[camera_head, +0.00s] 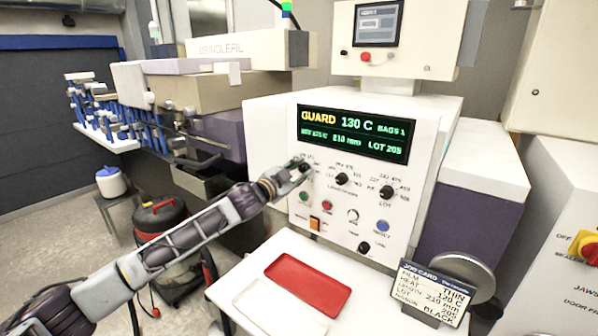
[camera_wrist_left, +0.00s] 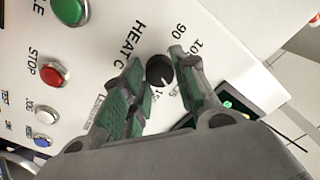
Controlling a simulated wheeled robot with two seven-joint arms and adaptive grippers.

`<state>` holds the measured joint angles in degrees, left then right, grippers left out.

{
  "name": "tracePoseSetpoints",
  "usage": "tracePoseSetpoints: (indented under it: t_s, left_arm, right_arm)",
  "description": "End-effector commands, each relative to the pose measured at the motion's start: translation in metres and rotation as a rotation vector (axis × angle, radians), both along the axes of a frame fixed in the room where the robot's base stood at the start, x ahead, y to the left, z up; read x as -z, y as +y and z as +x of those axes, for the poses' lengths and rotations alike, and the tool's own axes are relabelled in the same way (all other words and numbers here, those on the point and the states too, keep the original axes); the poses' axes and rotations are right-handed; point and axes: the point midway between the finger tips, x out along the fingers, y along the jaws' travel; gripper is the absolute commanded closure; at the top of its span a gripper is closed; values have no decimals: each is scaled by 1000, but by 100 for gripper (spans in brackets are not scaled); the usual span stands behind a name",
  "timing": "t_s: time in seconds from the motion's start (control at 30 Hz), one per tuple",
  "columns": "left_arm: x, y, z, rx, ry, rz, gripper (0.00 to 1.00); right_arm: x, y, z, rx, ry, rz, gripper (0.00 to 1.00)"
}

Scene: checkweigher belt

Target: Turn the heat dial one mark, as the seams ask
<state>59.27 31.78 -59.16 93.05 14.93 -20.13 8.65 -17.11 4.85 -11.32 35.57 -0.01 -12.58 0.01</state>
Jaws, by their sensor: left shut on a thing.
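The heat dial (camera_wrist_left: 160,71) is a small dark knob between the fingertips of my left gripper (camera_wrist_left: 157,60) in the left wrist view. The gripper is shut on it; printed "HEAT C" and numbers surround it. In the head view my left gripper (camera_head: 300,168) reaches the upper left of the white control panel and hides the dial. The green display (camera_head: 353,133) reads "GUARD 130 C", "BAGS 1", "210 mm" and "LOT 205"; its small set value is blurred. The job card (camera_head: 433,291) lists thin film and heat 120 C. My right gripper is not in view.
Two other dark knobs, (camera_head: 342,179) and (camera_head: 386,192), sit right of the heat dial. A green button (camera_wrist_left: 70,10) and red stop button (camera_wrist_left: 55,74) are close by. A red tray (camera_head: 308,284) and a white tray (camera_head: 262,309) lie on the white shelf below.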

Motion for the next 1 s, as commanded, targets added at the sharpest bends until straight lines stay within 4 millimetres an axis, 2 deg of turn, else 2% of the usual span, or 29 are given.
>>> tracePoseSetpoints:
  t_s: [0.03, 0.07, 0.23, 0.47, 0.73, 1.0]
  left_arm:
    - [0, 0, 0, 1, -1, 0, 95]
    - [0, 0, 0, 1, -1, 0, 70]
    - [0, 0, 0, 1, 0, -1, 49]
    - [0, 0, 0, 1, 0, -1, 49]
    - [0, 2, -3, 0, 1, -2, 49]
    - [0, 13, -16, 0, 1, -2, 49]
  right_arm:
    - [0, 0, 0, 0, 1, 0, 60]
    - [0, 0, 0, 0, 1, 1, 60]
    - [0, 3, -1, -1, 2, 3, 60]
    - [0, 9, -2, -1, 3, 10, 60]
    - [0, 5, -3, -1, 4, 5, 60]
    - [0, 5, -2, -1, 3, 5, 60]
